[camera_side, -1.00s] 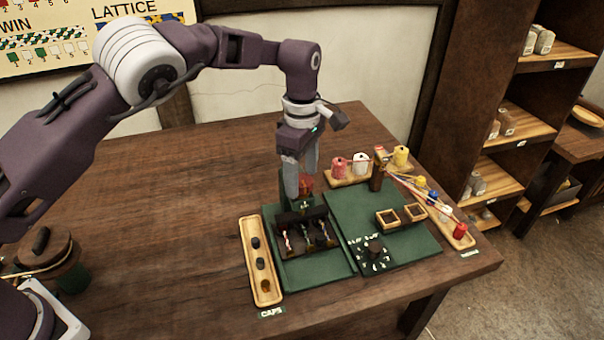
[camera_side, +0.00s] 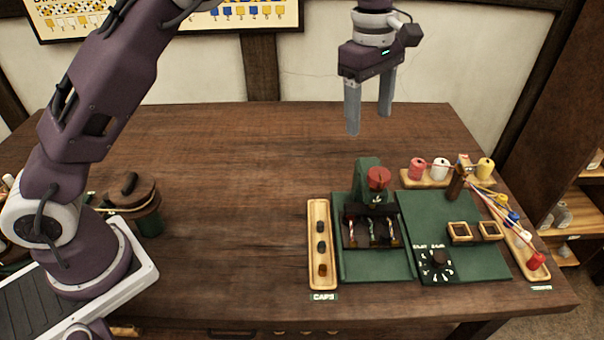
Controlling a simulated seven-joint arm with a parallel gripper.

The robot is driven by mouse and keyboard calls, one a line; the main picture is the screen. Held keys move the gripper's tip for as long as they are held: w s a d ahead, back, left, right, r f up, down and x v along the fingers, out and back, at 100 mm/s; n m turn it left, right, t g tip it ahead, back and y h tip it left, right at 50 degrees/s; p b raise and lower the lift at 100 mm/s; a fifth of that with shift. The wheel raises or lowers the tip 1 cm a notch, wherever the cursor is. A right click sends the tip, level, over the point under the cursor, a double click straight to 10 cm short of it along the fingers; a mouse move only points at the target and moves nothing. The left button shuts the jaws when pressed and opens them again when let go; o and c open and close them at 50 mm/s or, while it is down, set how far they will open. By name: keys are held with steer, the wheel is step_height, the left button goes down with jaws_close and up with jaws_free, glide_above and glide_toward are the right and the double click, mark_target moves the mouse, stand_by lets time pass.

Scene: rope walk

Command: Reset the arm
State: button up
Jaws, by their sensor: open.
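My gripper (camera_side: 369,124) hangs in the air high above the back of the table, its fingers pointing down, spread apart and empty. Below it, well apart, a red knob (camera_side: 378,178) tops a green post on the left green base (camera_side: 350,264). A dark holder (camera_side: 355,241) with several short coloured strands sits on that base. My arm rises from its base at the left of the view and its upper part leaves the top of the picture.
A wooden tray marked CAPS (camera_side: 313,285) holds several dark caps. Coloured spools feed threads to a brown post (camera_side: 455,184). The table's middle (camera_side: 235,200) is clear.

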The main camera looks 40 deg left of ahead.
steer(key=s+a+r+m+t+h, duration=0.1)
steer(key=s+a+r+m, duration=0.35)
steer(key=s, duration=0.35)
steer(key=s+a+r+m+t, duration=0.1)
steer(key=s+a+r+m, duration=0.2)
steer(key=s+r, duration=0.4)
steer(key=s+a+f+m+t+y, duration=0.1)
steer(key=s+f+m, duration=0.2)
steer(key=s, duration=0.6)
steer(key=s+a+f+m+t, duration=0.2)
steer(key=s+m, duration=0.4)
steer(key=s, duration=0.3)
steer(key=shift+s+a+f+y, duration=0.2)
steer(key=shift+f+y, duration=0.2)
steer(key=shift+f, duration=0.45)
steer(key=shift+c, duration=0.5)
